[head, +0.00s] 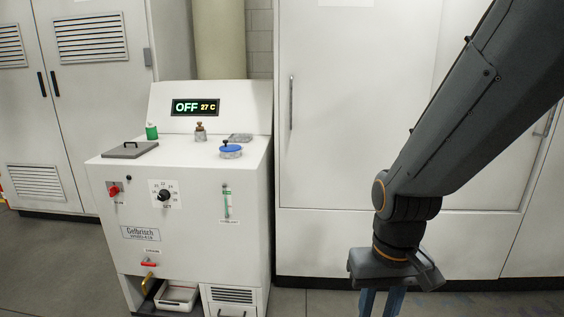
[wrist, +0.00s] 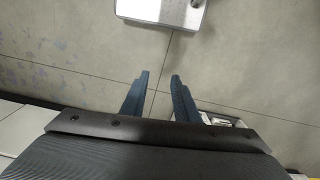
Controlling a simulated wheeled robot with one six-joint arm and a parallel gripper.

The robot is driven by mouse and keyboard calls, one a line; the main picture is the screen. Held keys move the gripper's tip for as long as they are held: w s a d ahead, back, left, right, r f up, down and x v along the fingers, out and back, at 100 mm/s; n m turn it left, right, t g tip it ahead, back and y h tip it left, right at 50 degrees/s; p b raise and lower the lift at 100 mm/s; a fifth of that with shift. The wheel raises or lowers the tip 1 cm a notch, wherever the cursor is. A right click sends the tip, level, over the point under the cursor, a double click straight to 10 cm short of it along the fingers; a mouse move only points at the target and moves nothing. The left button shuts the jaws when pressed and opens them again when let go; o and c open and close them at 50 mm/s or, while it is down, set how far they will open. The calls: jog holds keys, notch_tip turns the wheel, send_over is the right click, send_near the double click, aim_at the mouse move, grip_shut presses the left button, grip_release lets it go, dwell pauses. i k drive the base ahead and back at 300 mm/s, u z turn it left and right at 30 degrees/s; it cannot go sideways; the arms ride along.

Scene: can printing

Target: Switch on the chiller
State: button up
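The chiller (head: 180,205) is a white cabinet at the left of the head view. Its display (head: 195,107) reads OFF and 27 C. A red switch (head: 114,190) sits at the upper left of its front, and a black dial (head: 164,195) with a printed scale is to the right of that. A red handle (head: 149,263) is lower down. My gripper (head: 381,303) hangs pointing down, to the right of the chiller and apart from it. In the wrist view my gripper (wrist: 159,85) has its two blue fingers apart with only floor between them.
On the chiller top are a dark flat lid with a handle (head: 130,150), a green bottle (head: 151,131), a brass fitting (head: 200,132) and a blue cap (head: 230,149). A white tray (head: 177,297) sits in its lower opening. Tall white cabinets (head: 350,120) stand behind.

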aim_at(114, 189)
jog(key=u, duration=1.4)
jog(key=i, duration=1.45)
jog(key=z, duration=0.6)
jog(key=i, duration=0.6)
jog(key=z, duration=0.2)
